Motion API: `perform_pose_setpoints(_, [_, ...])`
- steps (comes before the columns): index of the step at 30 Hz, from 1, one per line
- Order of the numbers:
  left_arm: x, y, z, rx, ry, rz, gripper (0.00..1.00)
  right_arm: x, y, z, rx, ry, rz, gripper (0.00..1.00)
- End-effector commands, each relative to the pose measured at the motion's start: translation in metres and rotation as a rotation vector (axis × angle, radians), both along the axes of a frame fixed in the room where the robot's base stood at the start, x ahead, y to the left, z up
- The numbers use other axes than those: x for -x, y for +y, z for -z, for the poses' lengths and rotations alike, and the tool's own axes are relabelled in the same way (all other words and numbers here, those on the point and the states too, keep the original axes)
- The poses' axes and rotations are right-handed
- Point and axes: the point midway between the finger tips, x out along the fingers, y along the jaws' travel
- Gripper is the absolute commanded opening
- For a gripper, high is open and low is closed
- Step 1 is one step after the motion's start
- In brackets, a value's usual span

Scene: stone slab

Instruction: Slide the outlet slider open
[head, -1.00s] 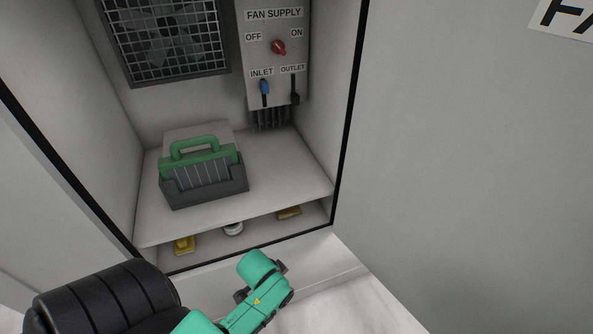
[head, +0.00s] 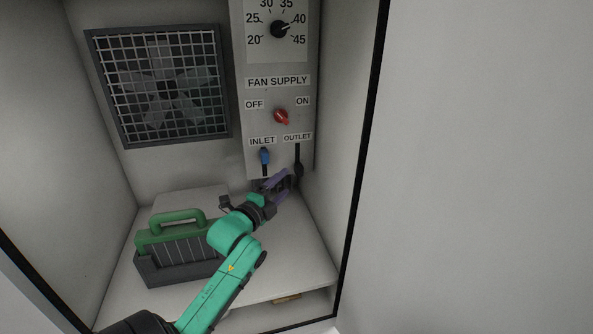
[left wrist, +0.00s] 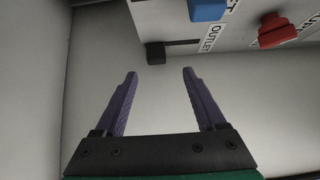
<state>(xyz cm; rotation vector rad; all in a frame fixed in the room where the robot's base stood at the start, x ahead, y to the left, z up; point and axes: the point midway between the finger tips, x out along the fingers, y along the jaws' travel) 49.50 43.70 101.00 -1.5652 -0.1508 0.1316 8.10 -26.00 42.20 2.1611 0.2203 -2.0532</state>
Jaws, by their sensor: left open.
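The outlet slider is a black knob (head: 299,170) at the lower end of a dark vertical slot under the OUTLET label (head: 298,137) on the grey control panel. In the left wrist view the black knob (left wrist: 155,53) shows ahead of my fingertips, between their lines, with its slot running right beside the OUTLET label. My left gripper (head: 287,178) has purple fingers and is just left of and below the knob in the head view. It is open and empty (left wrist: 160,73), apart from the knob. My right gripper is not in view.
The blue inlet slider (head: 264,157) is close left of the outlet. A red OFF/ON switch (head: 281,117) and a black dial (head: 280,29) sit above. A green-handled dark box (head: 178,265) stands on the shelf below the fan grille (head: 160,85). The cabinet's side wall is at right.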

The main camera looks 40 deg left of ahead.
Motion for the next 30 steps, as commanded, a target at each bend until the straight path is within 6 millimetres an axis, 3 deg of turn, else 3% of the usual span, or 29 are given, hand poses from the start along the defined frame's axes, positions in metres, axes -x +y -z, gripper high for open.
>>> perform_pose_setpoints(3, [-0.031,0.006,-0.004,0.004,-0.002,-0.001,0.72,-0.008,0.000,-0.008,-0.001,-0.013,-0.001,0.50])
perform_pose_setpoints(9, [-0.066,0.012,-0.001,0.002,0.002,-0.001,0.72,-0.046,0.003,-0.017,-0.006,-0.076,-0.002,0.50])
perform_pose_setpoints(18, [-0.073,0.013,0.000,0.002,0.003,0.000,0.72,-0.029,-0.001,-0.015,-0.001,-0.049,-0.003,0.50])
perform_pose_setpoints(19, [-0.073,0.013,0.000,0.002,0.003,0.000,0.69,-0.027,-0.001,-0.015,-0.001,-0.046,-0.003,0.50])
perform_pose_setpoints(24, [-0.073,0.013,0.000,0.002,0.003,0.000,0.04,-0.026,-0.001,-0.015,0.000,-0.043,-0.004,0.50])
perform_pose_setpoints(25, [-0.073,0.013,0.000,0.002,0.003,0.000,0.00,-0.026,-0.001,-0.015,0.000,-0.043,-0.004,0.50])
perform_pose_setpoints(30, [-0.073,0.013,0.001,0.002,0.004,0.000,0.00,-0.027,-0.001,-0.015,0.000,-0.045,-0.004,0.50])
